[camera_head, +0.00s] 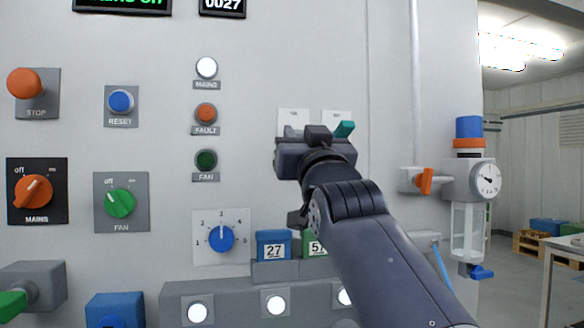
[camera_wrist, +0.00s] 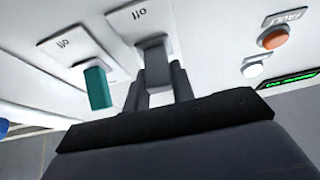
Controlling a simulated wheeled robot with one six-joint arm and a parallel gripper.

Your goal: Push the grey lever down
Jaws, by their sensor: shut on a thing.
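The grey lever (camera_wrist: 157,68) stands out from a white plate marked "off" in the wrist view. The fingers of my gripper (camera_wrist: 157,88) are on both sides of it, shut on it. A teal lever (camera_wrist: 97,88) sits on the neighbouring "off" plate, apart from my fingers. In the head view my gripper (camera_head: 309,134) is up against the panel and hides most of the grey lever. The teal lever (camera_head: 344,129) shows just to its right there.
The wall panel carries a MAINS lamp (camera_head: 206,68), a FAULT lamp (camera_head: 206,112) and a FAN lamp (camera_head: 206,160) left of my gripper. A blue selector knob (camera_head: 221,239) is lower left. An orange-handled valve (camera_head: 425,181) and a gauge (camera_head: 487,179) stand to the right.

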